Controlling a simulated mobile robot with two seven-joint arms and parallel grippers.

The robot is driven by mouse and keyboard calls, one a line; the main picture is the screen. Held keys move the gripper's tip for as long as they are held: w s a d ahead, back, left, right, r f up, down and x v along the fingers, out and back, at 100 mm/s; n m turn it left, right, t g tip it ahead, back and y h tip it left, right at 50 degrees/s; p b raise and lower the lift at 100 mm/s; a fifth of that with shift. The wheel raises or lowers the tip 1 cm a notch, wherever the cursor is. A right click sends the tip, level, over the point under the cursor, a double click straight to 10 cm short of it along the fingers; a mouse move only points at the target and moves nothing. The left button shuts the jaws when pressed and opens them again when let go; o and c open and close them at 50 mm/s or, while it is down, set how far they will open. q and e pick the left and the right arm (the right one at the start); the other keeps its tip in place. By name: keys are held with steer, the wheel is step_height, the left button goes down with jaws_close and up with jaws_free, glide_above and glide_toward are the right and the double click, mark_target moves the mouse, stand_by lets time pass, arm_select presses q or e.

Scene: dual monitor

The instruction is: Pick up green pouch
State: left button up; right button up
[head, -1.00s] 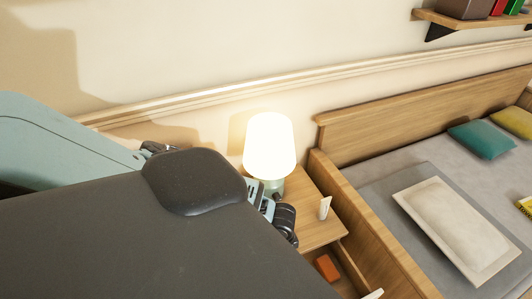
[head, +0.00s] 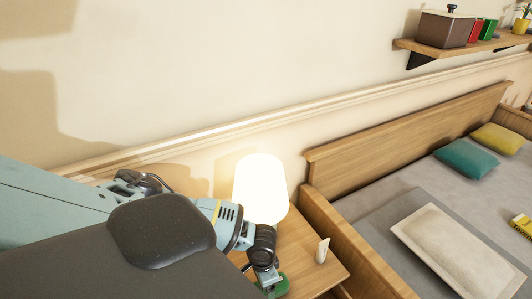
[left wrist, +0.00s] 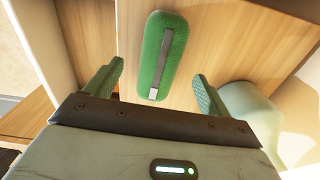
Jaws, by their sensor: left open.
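The green pouch (left wrist: 180,55) lies on the wooden nightstand top in the left wrist view. It is a long, rounded, textured green case with a grey strap down its middle. My left gripper (left wrist: 158,73) is open, with one green finger to each side of the pouch's lower end in that view. I see no finger touching the pouch, but I cannot tell the height between them. In the head view my left gripper (head: 268,278) is over the nightstand, in front of the lamp. Green shows at its tip, and I cannot separate finger from pouch there. My right gripper is not in view.
A lit lamp (head: 260,188) stands close behind my left gripper, and its pale green base (left wrist: 250,112) is beside the right finger in the wrist view. A small white object (head: 322,251) stands on the nightstand (head: 300,235). The bed frame (head: 340,235) is to the right.

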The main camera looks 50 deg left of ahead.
arm_select(q)
steer(key=shift+a+f+b, duration=0.1)
steer(key=shift+f+b, duration=0.45)
steer(key=shift+f, duration=3.05)
steer(key=c, duration=1.1)
